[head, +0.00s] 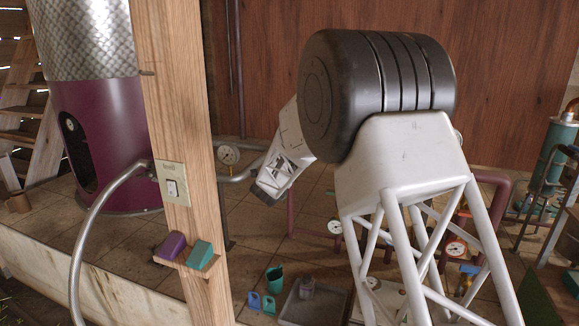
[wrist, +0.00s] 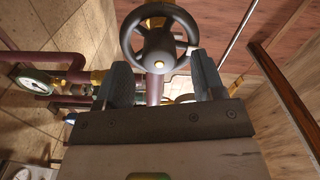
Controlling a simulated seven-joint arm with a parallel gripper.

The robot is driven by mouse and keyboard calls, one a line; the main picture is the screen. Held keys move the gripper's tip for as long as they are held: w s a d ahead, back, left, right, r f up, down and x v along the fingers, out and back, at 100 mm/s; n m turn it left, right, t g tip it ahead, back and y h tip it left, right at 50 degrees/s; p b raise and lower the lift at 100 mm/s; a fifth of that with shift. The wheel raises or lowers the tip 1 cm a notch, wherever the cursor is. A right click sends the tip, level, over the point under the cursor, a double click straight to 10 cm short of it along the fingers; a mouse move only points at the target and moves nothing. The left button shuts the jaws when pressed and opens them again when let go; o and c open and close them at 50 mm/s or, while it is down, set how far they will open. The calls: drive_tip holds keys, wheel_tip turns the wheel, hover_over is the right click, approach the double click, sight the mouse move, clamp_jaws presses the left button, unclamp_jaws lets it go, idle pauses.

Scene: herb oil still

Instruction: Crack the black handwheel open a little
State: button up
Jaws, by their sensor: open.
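The fingertips point toward the lower part of the wheel, one toward each side. I cannot tell whether they touch the rim. In the head view I cannot make out the handwheel; my arm covers much of the middle and right.
A gauge (wrist: 35,82) and maroon pipes lie left of my gripper in the wrist view; a wooden rail (wrist: 285,95) is at right. In the head view, a wooden post (head: 183,100) carries a switch (head: 173,185), and a grey tray (head: 312,308) sits low in the middle.

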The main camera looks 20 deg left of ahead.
drive_tip(key=shift+w, duration=0.65)
drive_tip(key=c, duration=0.9)
